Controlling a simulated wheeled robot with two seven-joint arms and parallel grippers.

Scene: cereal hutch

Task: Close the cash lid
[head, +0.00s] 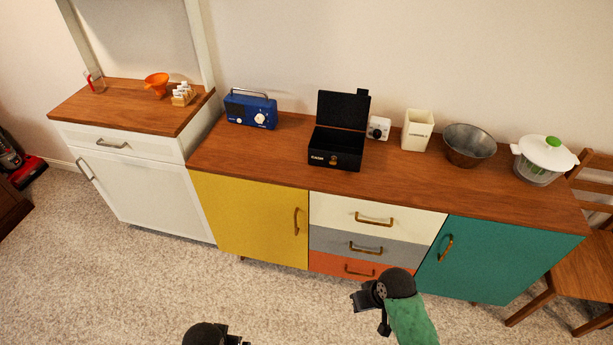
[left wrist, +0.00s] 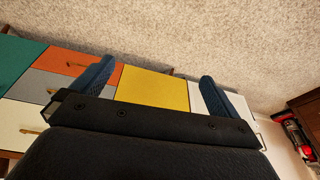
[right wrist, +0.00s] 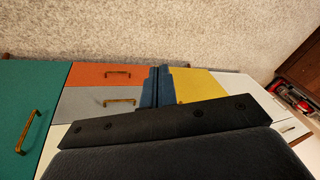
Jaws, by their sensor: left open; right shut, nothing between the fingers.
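The black cash box (head: 335,148) stands on the wooden top of the long sideboard, with "CASH" lettering on its front. Its black lid (head: 343,109) is raised, standing roughly upright at the back, so the box is open. My right gripper (head: 362,300) is in front of the drawers, below and well apart from the box; in the right wrist view its blue fingers (right wrist: 157,87) are together and empty. My left gripper (head: 240,341) is at the bottom edge of the head view, mostly cut off; in the left wrist view its blue fingers (left wrist: 153,88) are wide apart and empty.
A blue radio (head: 250,110) stands left of the box. The sideboard top (head: 270,155) is clear in front of the radio.

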